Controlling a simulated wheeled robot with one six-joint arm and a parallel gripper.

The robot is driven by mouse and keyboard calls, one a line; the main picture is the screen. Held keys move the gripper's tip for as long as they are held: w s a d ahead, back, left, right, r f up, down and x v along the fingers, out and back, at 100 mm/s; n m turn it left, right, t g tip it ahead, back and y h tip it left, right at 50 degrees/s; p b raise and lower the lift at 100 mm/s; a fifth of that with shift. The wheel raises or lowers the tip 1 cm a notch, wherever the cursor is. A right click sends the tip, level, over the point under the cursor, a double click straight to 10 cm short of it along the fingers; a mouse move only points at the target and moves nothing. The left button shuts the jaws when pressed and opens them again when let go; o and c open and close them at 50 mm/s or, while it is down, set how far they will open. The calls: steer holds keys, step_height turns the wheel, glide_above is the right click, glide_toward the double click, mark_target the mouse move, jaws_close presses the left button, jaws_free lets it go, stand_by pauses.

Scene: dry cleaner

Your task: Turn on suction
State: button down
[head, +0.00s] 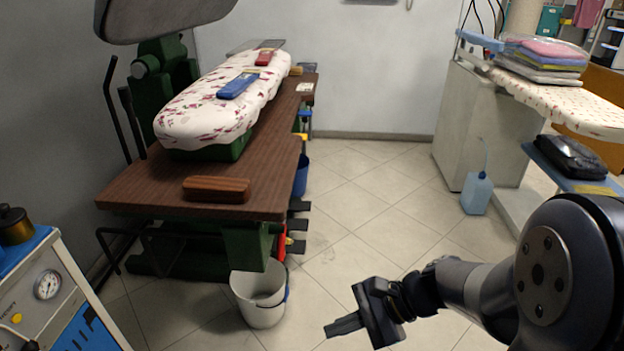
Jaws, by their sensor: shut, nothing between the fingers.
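My gripper (344,326) is shut and empty, held above the tiled floor at the lower middle of the head view, with its fingers pointing left. To its upper left stands a pressing table (150,188) with a brown wooden top and a padded floral buck. Several dark foot pedals (297,224) stick out low on its right side, apart from my gripper. At the lower left is a blue and grey machine (65,270) with a round gauge (47,285) and a yellow knob (16,318). I cannot tell which control works the suction.
A white bucket (262,298) stands on the floor by the table's front right corner, left of my gripper. A floral ironing board (570,105) and a blue bottle (477,194) are at the right. The floor (370,210) between is clear.

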steer(key=w+f+m+t+y+b, duration=0.6)
steer(key=w+f+m+b, duration=0.4)
steer(key=w+f, duration=0.5)
steer(key=shift+w+d+b, duration=0.45)
steer(key=shift+w+b, duration=0.3)
steer(key=shift+b, duration=0.25)
steer(key=shift+d, duration=0.1)
steer(key=shift+w+d+t, duration=0.1)
steer(key=shift+d+t, duration=0.3)
